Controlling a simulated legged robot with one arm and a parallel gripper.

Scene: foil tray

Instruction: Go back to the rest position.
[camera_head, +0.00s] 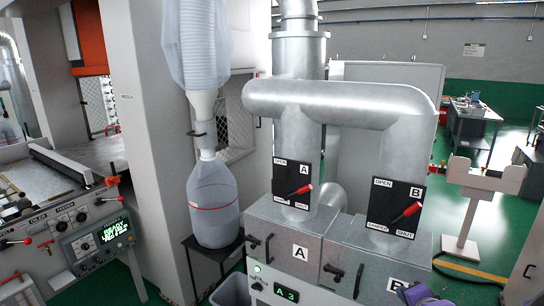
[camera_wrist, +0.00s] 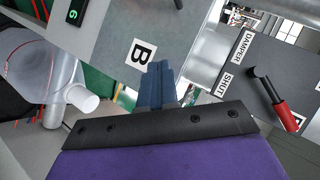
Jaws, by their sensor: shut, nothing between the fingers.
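My gripper (camera_wrist: 159,80) is in the wrist view, its blue-grey fingers together with nothing between them, beyond a black plate and purple body. A purple part of my arm (camera_head: 418,294) shows at the bottom right of the head view, in front of box B (camera_head: 385,268); the fingers cannot be made out there. The damper B panel (camera_head: 397,207) has a red-handled lever (camera_head: 406,212) pointing right and slightly up. In the wrist view this red handle (camera_wrist: 285,116) is to the right, apart from the fingers.
Damper A panel (camera_head: 296,186) has a similar red lever above box A (camera_head: 297,248). A large bottle (camera_head: 213,205) stands on a dark stand left of the boxes. A control console (camera_head: 85,235) is at the left. A pale stand (camera_head: 463,215) is at the right, with green floor around it.

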